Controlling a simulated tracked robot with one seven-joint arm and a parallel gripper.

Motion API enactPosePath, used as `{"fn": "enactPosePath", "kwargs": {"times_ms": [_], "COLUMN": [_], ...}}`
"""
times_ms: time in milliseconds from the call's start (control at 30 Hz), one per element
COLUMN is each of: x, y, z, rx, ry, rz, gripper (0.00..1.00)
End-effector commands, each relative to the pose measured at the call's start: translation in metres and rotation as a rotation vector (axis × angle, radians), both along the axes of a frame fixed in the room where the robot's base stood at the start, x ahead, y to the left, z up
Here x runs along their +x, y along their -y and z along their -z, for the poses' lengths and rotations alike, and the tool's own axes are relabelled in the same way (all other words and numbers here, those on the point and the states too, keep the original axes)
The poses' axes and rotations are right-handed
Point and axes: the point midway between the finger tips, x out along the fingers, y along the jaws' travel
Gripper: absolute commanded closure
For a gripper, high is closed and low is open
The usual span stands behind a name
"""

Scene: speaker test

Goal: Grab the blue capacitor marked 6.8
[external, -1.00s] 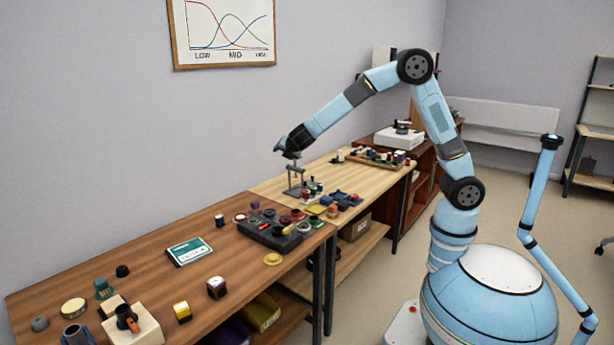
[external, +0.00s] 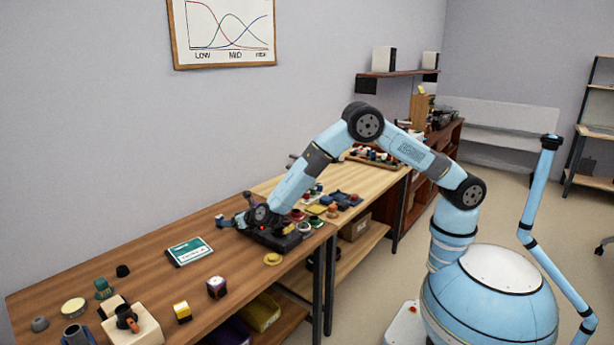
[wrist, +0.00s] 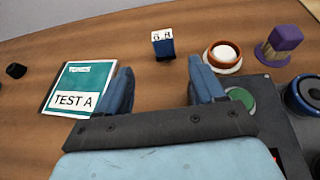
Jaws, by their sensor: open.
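The blue capacitor (wrist: 166,48) stands upright on the wooden bench in the wrist view, with a white label on its upper part. In the external view my gripper (external: 232,221) is low over the bench, beside the dark crossover box, and the capacitor is hard to make out there.
A teal TEST A card (wrist: 80,88) lies close to the left finger. An orange ring with a white top (wrist: 224,54) and a purple part (wrist: 279,44) stand right of the capacitor. A dark panel with round parts (wrist: 285,115) is at the right. Bare wood lies beyond the capacitor.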

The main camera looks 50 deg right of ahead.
Motion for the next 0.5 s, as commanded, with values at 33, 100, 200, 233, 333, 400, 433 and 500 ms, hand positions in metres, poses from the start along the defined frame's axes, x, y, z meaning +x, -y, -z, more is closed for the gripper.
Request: {"fn": "enactPosePath", "kwargs": {"times_ms": [33, 100, 200, 233, 333, 400, 433, 500], "x": [0.008, 0.02, 0.036, 0.041, 0.055, 0.061, 0.063, 0.067], "y": [0.001, 0.001, 0.0, 0.0, -0.001, -0.002, -0.002, -0.002], "z": [0.003, 0.008, 0.015, 0.017, 0.022, 0.025, 0.026, 0.027], "rx": [0.001, 0.001, 0.002, 0.002, 0.002, 0.003, 0.003, 0.002], "ry": [0.001, 0.001, 0.0, 0.0, 0.001, 0.001, 0.001, 0.0], "rz": [0.003, 0.005, 0.004, 0.004, 0.005, 0.004, 0.003, 0.003], "gripper": [0.32, 0.32, 0.32, 0.32, 0.32, 0.32, 0.32, 0.32]}}
